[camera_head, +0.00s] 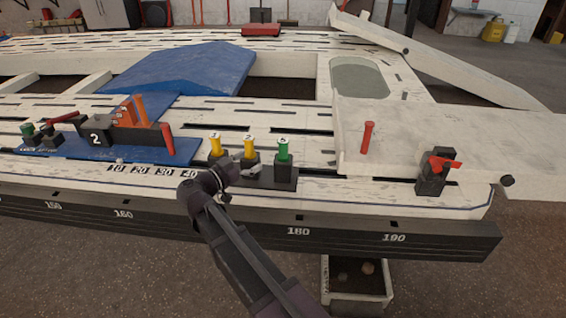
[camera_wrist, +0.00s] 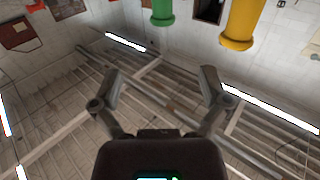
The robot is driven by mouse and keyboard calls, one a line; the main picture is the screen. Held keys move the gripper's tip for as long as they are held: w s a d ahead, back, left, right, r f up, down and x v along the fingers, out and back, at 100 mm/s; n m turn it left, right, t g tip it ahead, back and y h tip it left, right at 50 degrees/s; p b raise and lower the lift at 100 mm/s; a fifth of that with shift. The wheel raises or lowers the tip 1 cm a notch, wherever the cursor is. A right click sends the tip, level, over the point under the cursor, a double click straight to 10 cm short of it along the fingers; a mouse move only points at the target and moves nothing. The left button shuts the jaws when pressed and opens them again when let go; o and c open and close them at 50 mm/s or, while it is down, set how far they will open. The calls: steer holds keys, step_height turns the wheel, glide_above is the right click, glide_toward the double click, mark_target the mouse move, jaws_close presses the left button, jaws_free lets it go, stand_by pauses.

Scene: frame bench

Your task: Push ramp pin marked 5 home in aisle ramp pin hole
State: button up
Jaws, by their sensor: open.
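The green pin marked 5 (camera_head: 284,151) stands upright in a dark block (camera_head: 278,184) near the bench's front edge, right of two yellow pins marked 1 (camera_head: 215,147) and 2 (camera_head: 249,149). My gripper (camera_head: 232,170) is low in front of the yellow pins, left of the green pin and apart from it. In the wrist view my gripper (camera_wrist: 160,78) is open with nothing between its fingers. That view seems upside down; a green pin (camera_wrist: 162,12) and a yellow pin (camera_wrist: 240,25) hang at its top edge. I cannot make out the aisle ramp pin hole.
A red pin (camera_head: 367,138) stands on the white ramp plate (camera_head: 440,130) at right. A dark clamp with a red lever (camera_head: 432,172) sits at its front edge. Another red pin (camera_head: 168,140) and a block marked 2 (camera_head: 96,134) stand left on a blue plate.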

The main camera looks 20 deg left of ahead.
steer(key=shift+s+a, duration=0.1)
steer(key=shift+a, duration=0.05)
stand_by(0.3)
glide_toward(283, 140)
steer(key=shift+f+x, duration=0.2)
steer(key=shift+x, duration=2.2)
steer(key=shift+s, duration=0.1)
steer(key=shift+x, duration=2.65)
jaws_close()
steer(key=shift+r, duration=0.2)
